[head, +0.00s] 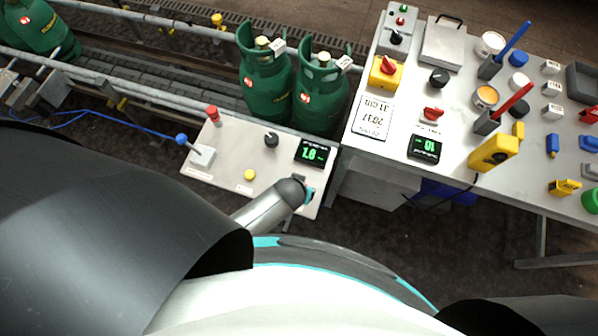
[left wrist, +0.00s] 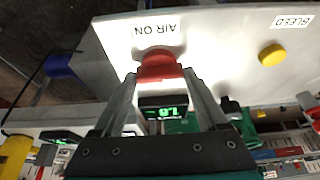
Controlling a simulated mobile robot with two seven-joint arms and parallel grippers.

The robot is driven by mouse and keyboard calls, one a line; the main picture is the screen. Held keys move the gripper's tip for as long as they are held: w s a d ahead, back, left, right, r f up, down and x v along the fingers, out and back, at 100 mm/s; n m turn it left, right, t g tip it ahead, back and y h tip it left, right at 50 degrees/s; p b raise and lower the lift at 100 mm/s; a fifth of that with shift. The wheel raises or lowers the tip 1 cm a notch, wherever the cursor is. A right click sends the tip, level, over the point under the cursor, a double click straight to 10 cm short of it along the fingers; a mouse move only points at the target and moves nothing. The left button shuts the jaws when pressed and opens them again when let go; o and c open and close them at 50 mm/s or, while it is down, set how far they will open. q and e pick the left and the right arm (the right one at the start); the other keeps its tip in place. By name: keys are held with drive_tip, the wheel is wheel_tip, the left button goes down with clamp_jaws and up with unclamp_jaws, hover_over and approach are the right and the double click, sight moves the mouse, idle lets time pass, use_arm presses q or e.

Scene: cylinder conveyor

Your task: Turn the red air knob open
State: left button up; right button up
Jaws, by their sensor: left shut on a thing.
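The red air knob (left wrist: 158,64) stands on a pale panel (left wrist: 215,30) beside an upside-down "AIR ON" label (left wrist: 158,30) in the left wrist view. My left gripper (left wrist: 159,76) has its two fingers on either side of the knob and is shut on it. In the head view my left gripper (head: 302,192) is over the lower right corner of the small panel (head: 222,150), and it hides the knob there. The knob's exact turn angle cannot be told. My right gripper is not in view.
The panel also carries a yellow bleed button (head: 250,175), a black knob (head: 271,139), a lit green display (head: 315,153) and a blue-tipped lever (head: 182,139). Green gas cylinders (head: 320,95) stand behind it. A crowded worktable (head: 385,155) with another red knob (head: 433,113) is on the right.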

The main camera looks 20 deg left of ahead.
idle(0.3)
use_arm(q)
drive_tip(key=o, duration=1.3)
drive_tip(key=shift+s+r, duration=0.15)
drive_tip(key=shift+r, duration=0.3)
drive_tip(key=p+v, duration=0.4)
drive_tip(key=v, duration=1)
drive_tip(key=shift+s, duration=0.15)
